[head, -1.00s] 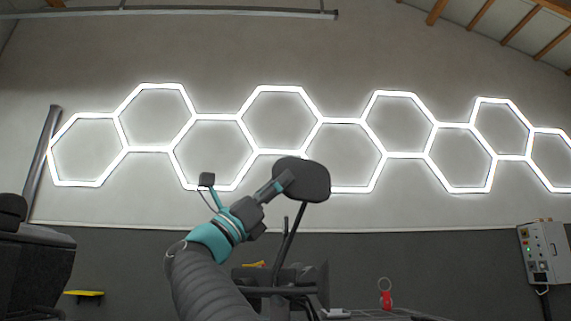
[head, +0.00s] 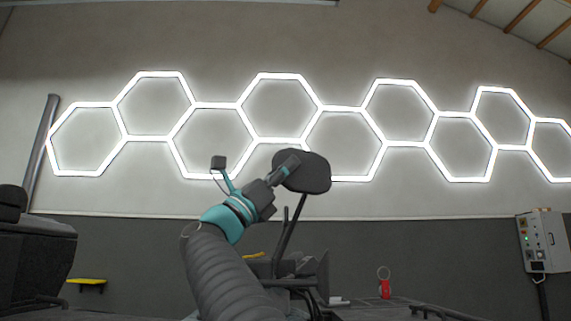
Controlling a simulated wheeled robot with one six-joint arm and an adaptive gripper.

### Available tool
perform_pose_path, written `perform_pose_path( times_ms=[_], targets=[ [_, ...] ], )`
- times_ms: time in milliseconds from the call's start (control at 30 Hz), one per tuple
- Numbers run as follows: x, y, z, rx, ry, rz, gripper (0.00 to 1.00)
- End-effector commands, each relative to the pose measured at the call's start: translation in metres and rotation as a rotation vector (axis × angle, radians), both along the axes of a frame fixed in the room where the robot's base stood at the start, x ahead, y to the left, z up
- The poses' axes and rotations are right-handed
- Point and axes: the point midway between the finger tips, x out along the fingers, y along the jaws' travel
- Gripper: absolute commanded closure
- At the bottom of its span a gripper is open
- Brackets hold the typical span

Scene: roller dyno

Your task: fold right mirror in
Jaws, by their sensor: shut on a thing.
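The mirror (head: 312,174) is a dark rounded head on a thin dark stalk, standing near the middle of the head view. The stalk runs down to a dark vehicle part behind my arm. My gripper (head: 288,166) reaches up from the lower left and is shut on the left part of the mirror. Its fingers lie over the mirror's left edge and hide part of it. The mirror's mounting at the foot of the stalk is partly hidden.
A dark seat-like object (head: 30,250) stands at the left. A grey control box (head: 541,240) is at the far right. A red item with a ring (head: 384,288) stands at the lower right. Lit hexagon lamps line the wall behind.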

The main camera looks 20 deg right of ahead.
Motion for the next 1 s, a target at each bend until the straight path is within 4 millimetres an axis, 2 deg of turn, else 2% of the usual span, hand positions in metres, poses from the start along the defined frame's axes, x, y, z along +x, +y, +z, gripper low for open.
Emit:
perform_pose_path(
  times_ms=[300,567,600,700,1000],
  targets=[
    [0.0011,0.0017,0.0031,-0.002,0.000,-0.122,1.00],
    [0.0005,0.0020,0.0018,-0.003,0.001,-0.132,1.00],
    [0.0005,0.0020,0.0018,-0.003,0.001,-0.132,0.74],
    [0.0005,0.0020,0.0016,-0.002,0.001,-0.132,0.54],
    [0.0006,0.0023,0.0004,-0.001,0.000,-0.132,0.54]
  ],
)
